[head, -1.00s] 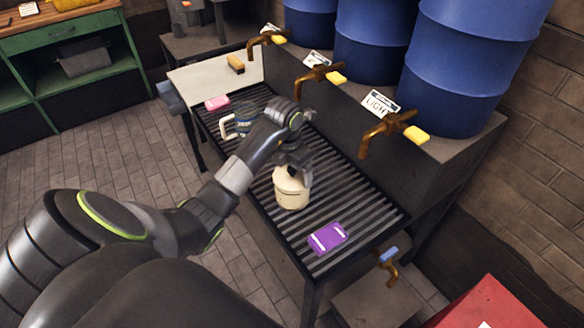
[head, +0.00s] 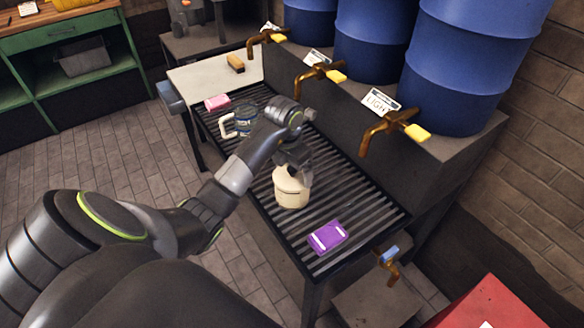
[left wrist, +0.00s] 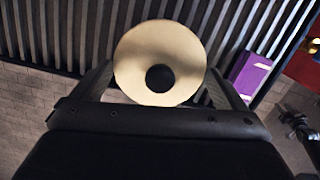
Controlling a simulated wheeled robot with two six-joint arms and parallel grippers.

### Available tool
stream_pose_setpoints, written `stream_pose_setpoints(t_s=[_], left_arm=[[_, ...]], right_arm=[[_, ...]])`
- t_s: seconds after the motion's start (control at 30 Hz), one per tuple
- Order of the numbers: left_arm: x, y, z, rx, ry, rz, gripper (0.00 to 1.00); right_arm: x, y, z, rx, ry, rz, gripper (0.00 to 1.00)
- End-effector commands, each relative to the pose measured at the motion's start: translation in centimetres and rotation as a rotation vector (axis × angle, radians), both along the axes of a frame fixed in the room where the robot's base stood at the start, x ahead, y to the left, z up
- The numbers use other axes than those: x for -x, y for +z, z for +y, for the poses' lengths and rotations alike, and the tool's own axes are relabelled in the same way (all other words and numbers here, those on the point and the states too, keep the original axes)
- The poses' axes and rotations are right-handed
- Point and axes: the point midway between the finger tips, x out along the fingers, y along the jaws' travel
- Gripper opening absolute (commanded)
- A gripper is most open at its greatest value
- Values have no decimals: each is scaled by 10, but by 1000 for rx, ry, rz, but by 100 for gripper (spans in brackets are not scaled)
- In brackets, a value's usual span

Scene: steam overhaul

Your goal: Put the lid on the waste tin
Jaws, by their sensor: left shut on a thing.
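The cream waste tin (head: 291,196) stands upright on the dark slatted rack. My left gripper (head: 293,167) is at its top, reaching in from above. In the left wrist view the round cream lid (left wrist: 140,55) with its black knob (left wrist: 160,78) is between the two fingers, which lie at its left and right edges. My left gripper is shut on the lid. The lid covers the view of the tin from above; whether it is fully seated I cannot tell.
A purple packet (head: 327,238) lies on the slatted rack (head: 350,205) in front of the tin. A glass mug (head: 242,122) and a pink item (head: 217,103) are behind it, left of my arm. Brass taps (head: 390,130) jut out from below blue barrels (head: 465,60) on the right.

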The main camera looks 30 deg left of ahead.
Motion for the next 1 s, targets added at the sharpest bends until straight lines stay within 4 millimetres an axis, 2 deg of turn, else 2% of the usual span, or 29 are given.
stream_pose_setpoints(t_s=[0.43,0.47,0.5,1.0], left_arm=[[0,-1,0,0,0,-1,71],[0,-1,0,0,0,-1,97],[0,-1,0,0,0,-1,100],[0,5,0,0,0,-1,100]], right_arm=[[0,-1,-2,2,1,0,36],[0,-1,-2,2,1,0,36],[0,-1,-2,3,1,0,36],[0,3,-3,3,1,0,36]])
